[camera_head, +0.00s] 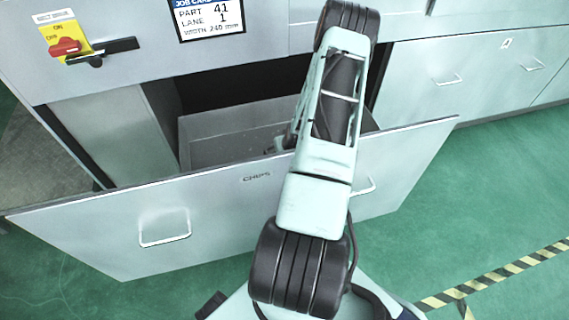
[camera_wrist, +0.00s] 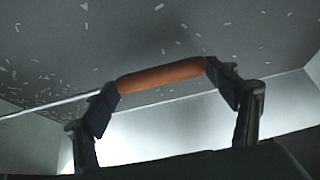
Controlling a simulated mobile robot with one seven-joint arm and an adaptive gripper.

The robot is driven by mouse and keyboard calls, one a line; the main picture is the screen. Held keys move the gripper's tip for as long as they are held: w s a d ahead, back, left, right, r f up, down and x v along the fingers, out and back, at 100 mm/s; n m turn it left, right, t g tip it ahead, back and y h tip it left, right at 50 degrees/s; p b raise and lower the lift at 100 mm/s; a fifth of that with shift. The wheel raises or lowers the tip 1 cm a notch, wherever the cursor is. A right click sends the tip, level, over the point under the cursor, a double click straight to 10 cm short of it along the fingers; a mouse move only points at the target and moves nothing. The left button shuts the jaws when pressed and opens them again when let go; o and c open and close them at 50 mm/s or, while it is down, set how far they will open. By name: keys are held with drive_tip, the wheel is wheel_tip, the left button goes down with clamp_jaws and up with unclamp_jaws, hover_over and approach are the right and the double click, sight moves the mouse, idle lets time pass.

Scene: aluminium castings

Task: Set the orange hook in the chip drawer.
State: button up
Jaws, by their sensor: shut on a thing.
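The orange hook (camera_wrist: 160,75) shows in the wrist view as a rounded orange bar. It spans between the two dark fingertips of my gripper (camera_wrist: 162,82), which is shut on it. The rest of the hook's shape is hidden. The chip drawer (camera_head: 300,200) is pulled open in the head view, its front marked CHIPS. My arm reaches over that front into the drawer, and hides the hook there. In the wrist view, the drawer's grey inner surface (camera_wrist: 60,40) is strewn with small pale chips. I cannot tell whether the hook touches it.
The drawer's front panel carries handles, one a bare loop (camera_head: 165,228) at left. A machine face above has a red switch on a yellow plate (camera_head: 58,38), a black lever (camera_head: 102,50) and a job card (camera_head: 210,18). Closed cabinets (camera_head: 440,75) stand at right.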

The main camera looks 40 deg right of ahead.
drive_tip(key=shift+f+b, duration=0.65)
drive_tip(key=shift+f, duration=2.05)
drive_tip(key=shift+f, duration=0.25)
drive_tip(key=o, duration=1.3)
drive_tip(key=shift+r, duration=0.1)
drive_tip(key=shift+r, duration=0.3)
drive_tip(key=p+v, duration=0.2)
drive_tip(key=v, duration=0.5)
drive_tip(key=shift+s+a, duration=0.1)
drive_tip(key=shift+s, duration=0.05)
